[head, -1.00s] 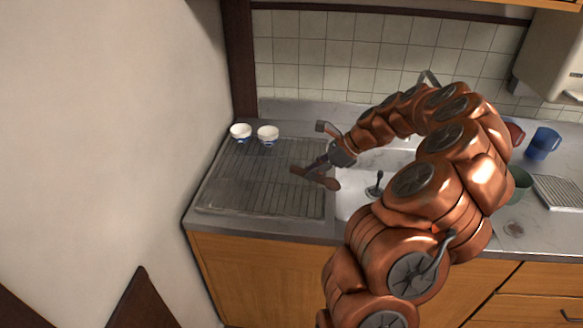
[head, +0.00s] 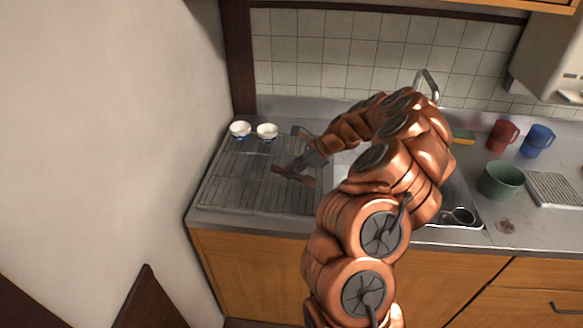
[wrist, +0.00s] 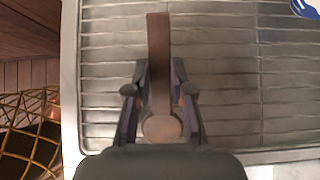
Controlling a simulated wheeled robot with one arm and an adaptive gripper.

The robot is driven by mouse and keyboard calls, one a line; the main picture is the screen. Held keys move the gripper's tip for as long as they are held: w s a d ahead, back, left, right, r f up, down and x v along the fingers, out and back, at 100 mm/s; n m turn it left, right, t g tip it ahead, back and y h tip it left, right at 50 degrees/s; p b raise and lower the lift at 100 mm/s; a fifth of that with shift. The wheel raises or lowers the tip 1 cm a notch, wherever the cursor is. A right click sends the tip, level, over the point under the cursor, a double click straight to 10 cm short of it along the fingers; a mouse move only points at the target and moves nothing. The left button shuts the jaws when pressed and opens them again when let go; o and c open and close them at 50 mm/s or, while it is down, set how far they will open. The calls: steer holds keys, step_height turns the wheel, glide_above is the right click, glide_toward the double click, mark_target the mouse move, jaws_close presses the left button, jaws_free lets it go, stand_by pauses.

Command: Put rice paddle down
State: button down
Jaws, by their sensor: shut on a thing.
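The rice paddle (head: 281,170) is brown and held in my gripper (head: 295,172), over the drying rack (head: 238,190) at the left of the counter. In the wrist view the paddle (wrist: 158,60) runs lengthwise between the two fingers, with its rounded end near the palm. My gripper (wrist: 158,95) is shut on it there. The rack's wire grid (wrist: 235,90) lies beneath the paddle. I cannot tell how large the gap between paddle and rack is.
Two white bowls (head: 240,129) stand at the rack's back edge. The front of the rack is clear. The sink (head: 460,205) is behind my arm. A wall borders the left.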

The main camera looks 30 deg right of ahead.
steer(key=c, duration=1)
jaws_free()
steer(key=shift+f, duration=0.1)
steer(key=shift+b+v, duration=1.85)
steer(key=shift+v, duration=4.3)
